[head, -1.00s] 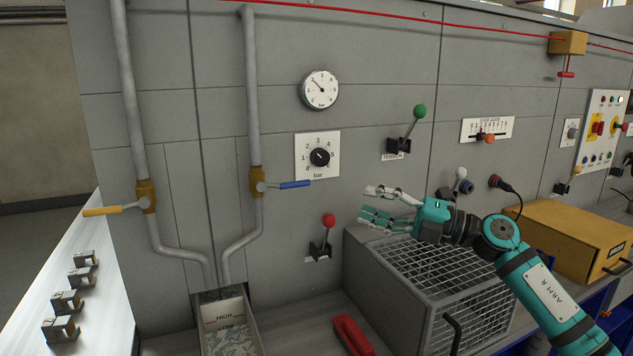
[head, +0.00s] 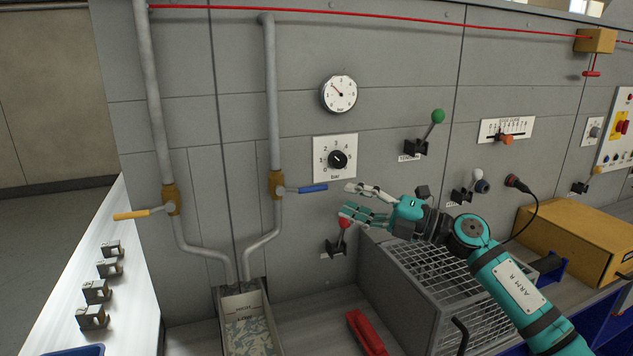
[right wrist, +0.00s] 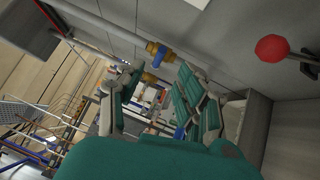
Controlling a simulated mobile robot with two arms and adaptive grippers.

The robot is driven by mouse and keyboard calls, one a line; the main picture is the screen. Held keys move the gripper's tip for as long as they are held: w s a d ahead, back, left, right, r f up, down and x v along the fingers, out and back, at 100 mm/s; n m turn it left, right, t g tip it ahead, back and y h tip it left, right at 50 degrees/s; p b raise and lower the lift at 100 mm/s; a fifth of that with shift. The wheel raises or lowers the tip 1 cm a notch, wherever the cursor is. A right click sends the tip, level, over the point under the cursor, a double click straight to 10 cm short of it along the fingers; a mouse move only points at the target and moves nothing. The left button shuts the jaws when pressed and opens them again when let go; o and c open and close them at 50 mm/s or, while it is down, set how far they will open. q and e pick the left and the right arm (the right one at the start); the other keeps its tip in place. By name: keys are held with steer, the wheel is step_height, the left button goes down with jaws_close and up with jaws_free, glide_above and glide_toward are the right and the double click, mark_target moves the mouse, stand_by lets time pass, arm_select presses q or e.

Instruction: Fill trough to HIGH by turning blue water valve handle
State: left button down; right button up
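The blue valve handle (head: 313,188) sticks out to the right, roughly level, from the brass valve (head: 276,185) on the right-hand pipe. The trough (head: 243,301) below the pipes has HIGH and LOW marks; a pale, mottled surface shows in its lower part, its level hard to read. My right gripper (head: 347,202) is open and empty, its fingers pointing left, just right of the handle's tip and apart from it in the picture. In the right wrist view both fingers (right wrist: 160,100) are spread, with a blue and brass valve part (right wrist: 158,52) beyond them. My left gripper is not in view.
A yellow handle (head: 132,215) sits on the left pipe. A red-knobbed lever (head: 343,223) is close below my right fingers. A dial (head: 338,159) and gauge (head: 339,94) are above. A mesh-topped box (head: 430,265) stands under my right arm.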

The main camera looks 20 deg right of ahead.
mark_target(322, 188)
steer(key=shift+p+x, duration=1.45)
steer(key=shift+x, duration=1.3)
steer(key=shift+p+x, duration=0.55)
steer(key=shift+x, duration=1)
jaws_close()
steer(key=shift+r, duration=0.15)
